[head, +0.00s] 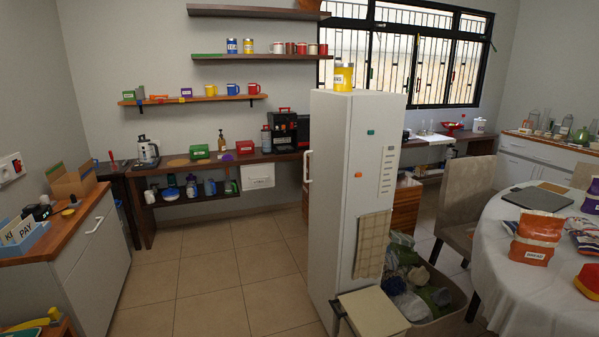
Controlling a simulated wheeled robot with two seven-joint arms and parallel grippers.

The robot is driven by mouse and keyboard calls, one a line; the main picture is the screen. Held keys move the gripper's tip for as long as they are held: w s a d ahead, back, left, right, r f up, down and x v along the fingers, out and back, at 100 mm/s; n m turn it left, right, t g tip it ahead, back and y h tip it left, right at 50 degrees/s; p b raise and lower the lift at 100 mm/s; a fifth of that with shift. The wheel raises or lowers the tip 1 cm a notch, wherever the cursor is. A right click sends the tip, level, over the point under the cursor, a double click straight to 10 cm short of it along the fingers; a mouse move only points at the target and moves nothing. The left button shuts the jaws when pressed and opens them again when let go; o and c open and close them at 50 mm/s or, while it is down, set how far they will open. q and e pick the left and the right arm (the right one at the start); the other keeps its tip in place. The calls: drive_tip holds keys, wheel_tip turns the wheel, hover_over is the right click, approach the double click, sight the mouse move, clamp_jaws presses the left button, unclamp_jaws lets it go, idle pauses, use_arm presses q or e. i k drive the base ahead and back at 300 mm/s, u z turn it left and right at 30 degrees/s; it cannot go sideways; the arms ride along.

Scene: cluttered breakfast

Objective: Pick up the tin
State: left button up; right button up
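A yellow tin (343,79) with a pale label and a grey lid stands upright on top of the tall white fridge (335,180). Two similar tins, one blue (232,46) and one yellow (248,46), stand on the middle wall shelf behind. I cannot tell from the picture which tin the task means. Neither of my grippers shows in the head view, and nothing is seen touching the tins.
A bin (440,318) full of bottles and bags stands right of the fridge. A round table (495,262) with a white cloth and a chair (466,190) fill the right side. A wooden-topped cabinet (100,255) is at left. Tiled floor (215,275) is clear between cabinet and fridge.

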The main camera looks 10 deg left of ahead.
sight(248, 43)
drive_tip(key=u, duration=0.8)
drive_tip(key=i, duration=2.1)
drive_tip(key=u, duration=0.7)
drive_tip(key=i, duration=2.5)
drive_tip(key=z, duration=0.8)
drive_tip(key=i, duration=1.45)
drive_tip(key=z, duration=0.45)
